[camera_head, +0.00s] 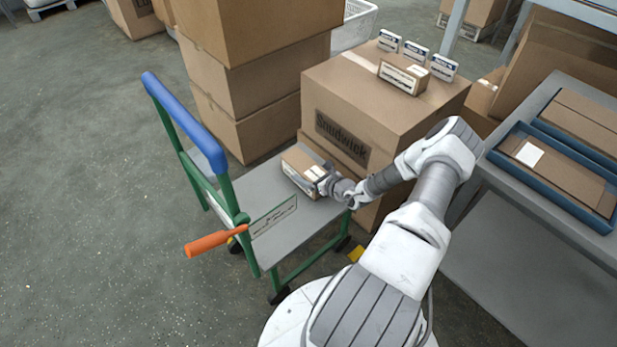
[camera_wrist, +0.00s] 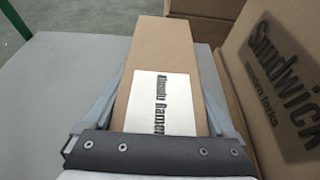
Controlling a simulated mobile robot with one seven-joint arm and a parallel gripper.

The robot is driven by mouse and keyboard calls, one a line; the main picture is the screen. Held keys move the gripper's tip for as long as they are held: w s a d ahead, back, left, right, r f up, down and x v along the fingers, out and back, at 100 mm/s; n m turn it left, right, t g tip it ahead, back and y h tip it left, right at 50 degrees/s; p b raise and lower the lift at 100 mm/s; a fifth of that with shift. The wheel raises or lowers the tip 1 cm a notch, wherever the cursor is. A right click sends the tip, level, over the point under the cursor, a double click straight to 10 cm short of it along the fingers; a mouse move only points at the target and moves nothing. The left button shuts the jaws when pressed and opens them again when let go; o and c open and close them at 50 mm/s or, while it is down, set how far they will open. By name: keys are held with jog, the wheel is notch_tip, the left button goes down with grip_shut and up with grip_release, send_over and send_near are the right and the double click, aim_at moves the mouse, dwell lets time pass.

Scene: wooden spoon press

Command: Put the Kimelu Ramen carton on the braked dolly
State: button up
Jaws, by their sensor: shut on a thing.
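The Kimelu Ramen carton (camera_head: 301,165) is a small brown box with a white label; its printed name shows in the wrist view (camera_wrist: 163,50). My gripper (camera_head: 324,184) is shut on it, with one finger along each side in the wrist view (camera_wrist: 165,105). The carton is at the grey deck of a dolly (camera_head: 265,185), near the deck's right side. I cannot tell whether it touches the deck or hangs just above. The dolly has a green frame, a blue handle (camera_head: 183,122), an orange lever (camera_head: 215,241) and a label plate. Whether its brake is set is unclear.
A large Snudwick box (camera_head: 340,135) stands close behind and right of the carton. On top are another small labelled carton (camera_head: 403,77) and several small signs. Tall stacked boxes (camera_head: 258,75) stand behind the dolly. A grey table (camera_head: 490,185) with blue trays is at right. Floor at left is clear.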

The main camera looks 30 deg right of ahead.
jog(key=shift+f, duration=0.25)
jog(key=shift+f, duration=0.15)
jog(key=o, duration=1.4)
jog(key=shift+s+r, duration=0.15)
jog(key=shift+r, duration=0.2)
jog(key=p+v, duration=0.4)
jog(key=v, duration=0.7)
jog(key=shift+s, duration=0.4)
jog(key=shift+d, duration=0.1)
